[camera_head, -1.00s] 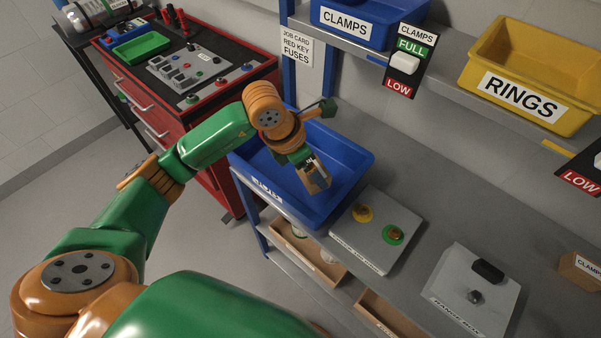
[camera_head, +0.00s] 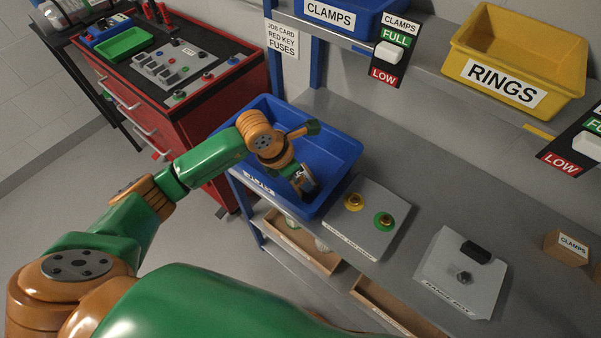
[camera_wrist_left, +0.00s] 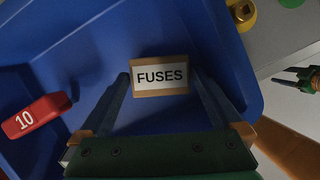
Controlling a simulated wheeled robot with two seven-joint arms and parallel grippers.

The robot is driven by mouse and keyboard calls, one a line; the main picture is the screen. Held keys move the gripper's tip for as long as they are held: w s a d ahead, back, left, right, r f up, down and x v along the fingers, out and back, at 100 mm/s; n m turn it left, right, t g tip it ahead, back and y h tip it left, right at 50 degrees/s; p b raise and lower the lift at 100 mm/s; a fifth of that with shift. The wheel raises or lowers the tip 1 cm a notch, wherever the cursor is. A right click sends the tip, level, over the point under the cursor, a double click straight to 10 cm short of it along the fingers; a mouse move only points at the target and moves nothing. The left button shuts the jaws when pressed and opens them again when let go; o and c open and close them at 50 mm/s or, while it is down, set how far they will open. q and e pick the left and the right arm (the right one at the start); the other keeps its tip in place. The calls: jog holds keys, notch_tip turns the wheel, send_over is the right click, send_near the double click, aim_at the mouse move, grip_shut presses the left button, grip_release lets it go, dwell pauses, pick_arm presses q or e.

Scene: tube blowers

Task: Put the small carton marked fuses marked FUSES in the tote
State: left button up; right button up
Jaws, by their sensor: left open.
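The small carton marked FUSES (camera_wrist_left: 160,77) lies in the blue tote (camera_wrist_left: 75,75), label up, in the left wrist view. My left gripper (camera_wrist_left: 159,85) is open, with one finger on each side of the carton. In the head view my left gripper (camera_head: 304,188) reaches down inside the tote (camera_head: 345,152), and its wrist hides part of the tote's inside. A green and dark part at the right edge of the left wrist view looks like my right gripper (camera_wrist_left: 303,78); its fingers are too small to judge.
A red block marked 10 (camera_wrist_left: 38,117) lies in the tote. A grey panel (camera_head: 362,222) with yellow and green buttons stands beside the tote. A grey box with a black knob (camera_head: 463,275) and a clamps carton (camera_head: 566,247) are farther right. A yellow RINGS bin (camera_head: 520,55) is on the upper shelf.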

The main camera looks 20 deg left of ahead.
pick_arm(q)
jog(key=v, duration=1.1)
jog(key=shift+r+b, duration=0.3)
jog(key=shift+s+a, duration=0.1)
jog(key=shift+s, duration=0.05)
